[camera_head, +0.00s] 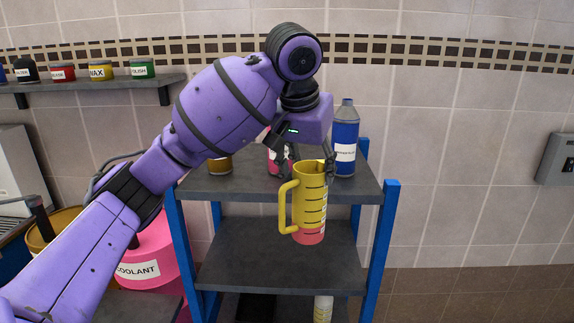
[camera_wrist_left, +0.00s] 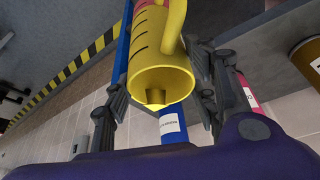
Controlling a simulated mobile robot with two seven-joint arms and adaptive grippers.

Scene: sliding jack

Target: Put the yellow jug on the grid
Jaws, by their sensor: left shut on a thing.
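The yellow jug (camera_head: 309,195) is upright, with dark level marks, a pinkish-red lower band and a handle on its left. My left gripper (camera_head: 305,168) is shut on the jug near its rim and holds it in front of the top shelf's front edge. In the left wrist view I look into the jug's open mouth (camera_wrist_left: 160,84), with gripper fingers on both sides. The jug hides part of the shelves behind it. I cannot make out a grid in either view. My right gripper is not in view.
A blue-posted rack has a grey top shelf (camera_head: 355,190) and a clear middle shelf (camera_head: 255,265). A blue bottle (camera_head: 345,145), a pink container (camera_head: 277,157) and a brownish can (camera_head: 220,165) stand on top. A pink coolant drum (camera_head: 150,250) is at left.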

